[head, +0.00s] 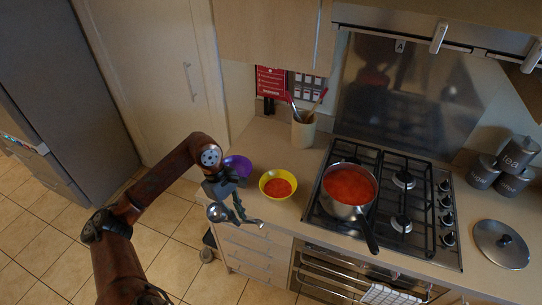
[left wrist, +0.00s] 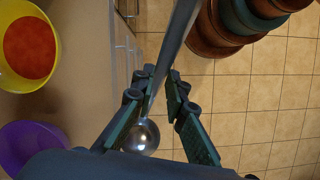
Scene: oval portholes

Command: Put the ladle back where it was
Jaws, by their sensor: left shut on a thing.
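My left gripper (head: 240,212) is shut on the ladle (head: 216,212), in front of the counter's left end, over the floor side. In the left wrist view the ladle's steel handle (left wrist: 179,38) passes between the fingers (left wrist: 160,84), and its round bowl (left wrist: 142,135) hangs on the near side of them. Much of the handle is hard to make out in the head view. A pot of red soup (head: 349,186) stands on the hob. A yellow bowl (head: 278,185) holds red soup on the counter. My right gripper is not in view.
A purple bowl (head: 238,166) sits left of the yellow bowl, close to my gripper. A utensil holder (head: 303,131) with several utensils stands by the wall. A pot lid (head: 501,244) and canisters (head: 518,154) are at the right. Counter between yellow bowl and holder is clear.

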